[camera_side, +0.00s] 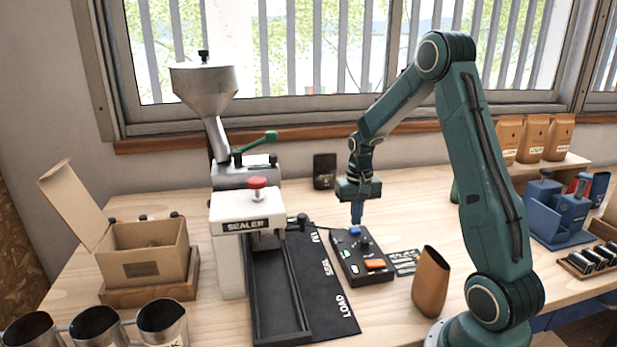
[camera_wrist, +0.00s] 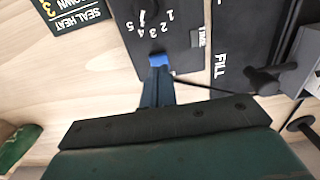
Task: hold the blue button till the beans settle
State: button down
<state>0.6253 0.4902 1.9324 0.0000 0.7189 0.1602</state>
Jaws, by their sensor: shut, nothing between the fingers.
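The black control box (camera_side: 349,268) stands on the bench in the side view, with a blue button (camera_side: 354,231) near its far end and an orange button (camera_side: 375,264) near its front. My gripper (camera_side: 357,218) points down with its fingers together and empty, its tips right at the blue button. In the wrist view the blue button (camera_wrist: 161,60) shows at the fingertips (camera_wrist: 157,74). I cannot tell whether they touch or press it. A steel hopper (camera_side: 203,90) stands over the white sealer (camera_side: 238,212). No beans show.
A brown pouch (camera_side: 431,281) stands right of the control box. A black track (camera_side: 272,290) runs out before the sealer. An open carton (camera_side: 145,252) and steel cups (camera_side: 162,322) are at left. A green-handled lever (camera_side: 258,141) sits behind the sealer.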

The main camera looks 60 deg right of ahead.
aim_at(355, 229)
jog(key=shift+f, duration=1.1)
dwell(0.3)
dwell(2.3)
jog(key=shift+r, duration=3.05)
